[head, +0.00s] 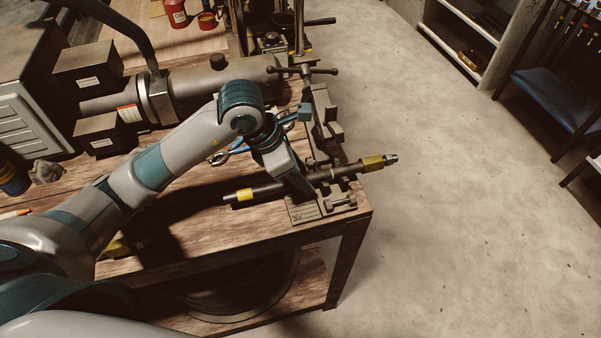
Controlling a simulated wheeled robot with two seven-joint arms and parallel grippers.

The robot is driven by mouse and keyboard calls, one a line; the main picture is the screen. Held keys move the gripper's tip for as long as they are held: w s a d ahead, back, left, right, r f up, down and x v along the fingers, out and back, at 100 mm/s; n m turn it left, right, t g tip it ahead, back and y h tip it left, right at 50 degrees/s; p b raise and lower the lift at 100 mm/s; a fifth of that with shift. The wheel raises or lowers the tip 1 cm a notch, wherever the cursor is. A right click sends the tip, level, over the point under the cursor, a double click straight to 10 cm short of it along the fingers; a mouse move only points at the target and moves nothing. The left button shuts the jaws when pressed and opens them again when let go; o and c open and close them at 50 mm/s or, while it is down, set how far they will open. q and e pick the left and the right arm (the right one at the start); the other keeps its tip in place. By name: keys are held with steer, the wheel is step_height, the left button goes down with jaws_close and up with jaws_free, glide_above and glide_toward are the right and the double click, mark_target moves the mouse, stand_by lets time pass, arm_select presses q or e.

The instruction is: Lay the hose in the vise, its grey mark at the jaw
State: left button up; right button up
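The hose (268,190) is a dark tube with a yellow band near each end and a metal fitting at its right end. It runs slantwise across the front of the vise (326,112), at the table's right corner. A small lighter band, perhaps the grey mark, shows on the hose just right of my gripper, close to the vise's front part. Whether the hose rests in the jaws or is above them is unclear. My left gripper (299,186) is down at the middle of the hose, its fingertips largely hidden by its own body. My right gripper is out of view.
A large grey cylindrical machine (205,82) lies across the back of the wooden table (190,228). Blue-handled tools (232,151) lie behind my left arm. The vise's T-handle (306,70) stands at the back. The floor right of the table is clear.

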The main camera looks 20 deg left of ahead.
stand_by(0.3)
arm_select(q)
steer(key=shift+s+a+r+b, duration=0.15)
steer(key=shift+a+r+b, duration=0.15)
steer(key=shift+r, duration=0.25)
steer(key=b+v, duration=0.3)
steer(key=v, duration=1.3)
steer(key=shift+s, duration=0.1)
